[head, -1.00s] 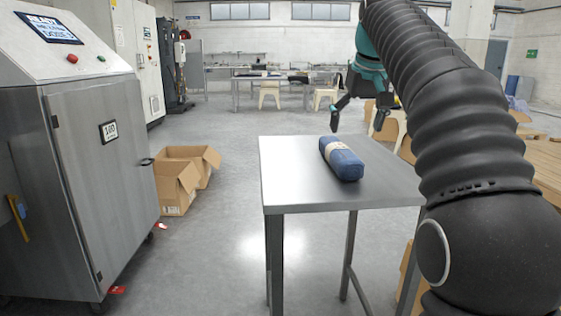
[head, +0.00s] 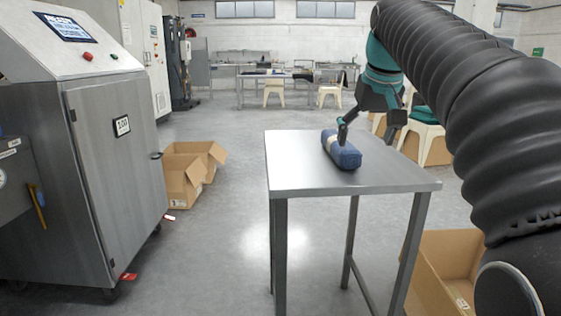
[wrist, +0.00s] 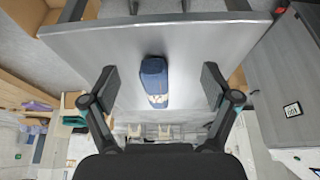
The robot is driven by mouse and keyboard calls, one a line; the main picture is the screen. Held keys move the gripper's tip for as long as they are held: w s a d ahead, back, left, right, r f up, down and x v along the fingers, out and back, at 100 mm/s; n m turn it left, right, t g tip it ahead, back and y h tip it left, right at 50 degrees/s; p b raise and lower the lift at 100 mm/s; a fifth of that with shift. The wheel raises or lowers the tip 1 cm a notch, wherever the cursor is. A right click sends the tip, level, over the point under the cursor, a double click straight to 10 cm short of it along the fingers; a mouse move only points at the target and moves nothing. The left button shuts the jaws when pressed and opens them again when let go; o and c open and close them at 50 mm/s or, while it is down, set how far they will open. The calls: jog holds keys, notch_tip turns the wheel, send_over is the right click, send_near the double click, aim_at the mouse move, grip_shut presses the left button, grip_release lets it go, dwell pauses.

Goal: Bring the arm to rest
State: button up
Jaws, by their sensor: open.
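My gripper (head: 370,134) hangs over the back right of a small metal table (head: 300,179), with its fingers spread apart. In the wrist view my gripper (wrist: 158,90) is open, and its two fingers stand on either side of a blue rolled bundle with a pale band (wrist: 154,80), without touching it. The bundle (head: 346,156) lies on the table top. In the head view one finger overlaps the bundle's far end. My black ribbed arm comes in from the right side of the head view.
A steel washer cabinet (head: 110,150) with a screen stands at the left, its door shut. Open cardboard boxes (head: 185,187) sit on the floor beside it. Another open box (head: 440,270) is right of the table. The floor between cabinet and table is clear.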

jog(key=s+a+f, duration=0.1)
jog(key=s+f, duration=2.4)
jog(key=f, duration=0.1)
jog(key=shift+s+m+t+p, duration=0.15)
jog(key=shift+m+t+p, duration=0.15)
jog(key=shift+t+p, duration=0.1)
